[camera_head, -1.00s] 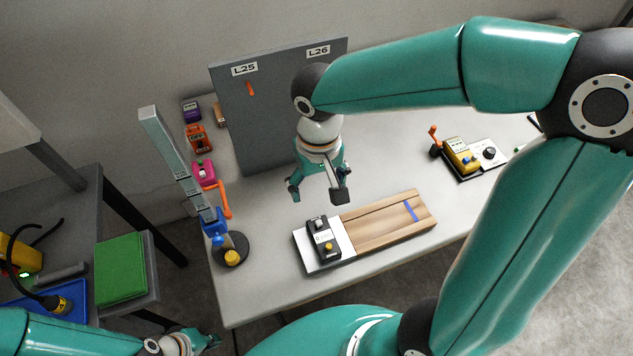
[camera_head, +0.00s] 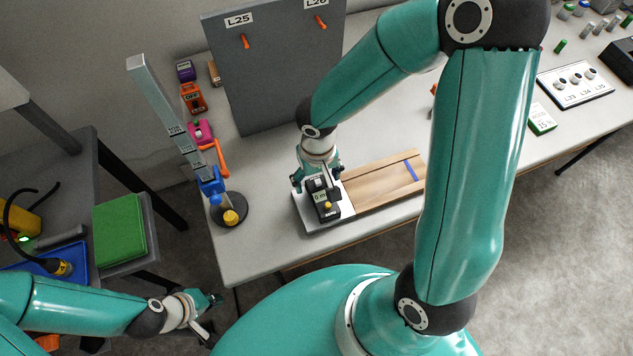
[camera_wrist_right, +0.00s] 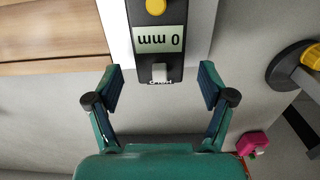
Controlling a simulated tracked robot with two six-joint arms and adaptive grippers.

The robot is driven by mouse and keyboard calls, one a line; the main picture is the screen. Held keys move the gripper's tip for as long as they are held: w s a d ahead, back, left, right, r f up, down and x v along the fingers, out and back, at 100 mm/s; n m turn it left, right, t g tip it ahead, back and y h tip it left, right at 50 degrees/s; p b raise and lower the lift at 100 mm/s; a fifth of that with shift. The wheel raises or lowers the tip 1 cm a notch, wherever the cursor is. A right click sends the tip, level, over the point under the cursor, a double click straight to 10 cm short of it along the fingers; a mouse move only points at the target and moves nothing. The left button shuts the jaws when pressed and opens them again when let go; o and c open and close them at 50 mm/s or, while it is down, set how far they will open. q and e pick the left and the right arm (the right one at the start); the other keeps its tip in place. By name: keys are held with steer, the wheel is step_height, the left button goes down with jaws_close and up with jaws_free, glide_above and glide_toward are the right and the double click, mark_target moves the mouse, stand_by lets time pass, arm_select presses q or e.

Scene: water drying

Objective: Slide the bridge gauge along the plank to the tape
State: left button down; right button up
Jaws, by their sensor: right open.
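The bridge gauge (camera_head: 325,202) is a black device with a display and a yellow button. It sits on the white left end of the board that carries the wooden plank (camera_head: 385,181). In the right wrist view the gauge (camera_wrist_right: 157,15) reads 0 mm, upside down. The blue tape (camera_head: 411,171) crosses the plank near its right end. My right gripper (camera_head: 317,177) is at the gauge's far end; in the wrist view its open fingers (camera_wrist_right: 160,92) stand either side of that end, with gaps. My left gripper (camera_head: 208,313) is empty, off the table's front left, its fingers apart.
A grey panel (camera_head: 270,75) labelled L25 and L26 stands behind. A tall stand with a round black base (camera_head: 232,218) is left of the board. A pink device (camera_head: 200,130) sits behind it. The front table strip is clear.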

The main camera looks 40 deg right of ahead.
steer(key=shift+f, duration=1.1)
steer(key=shift+c, duration=0.3)
steer(key=c, duration=1.4)
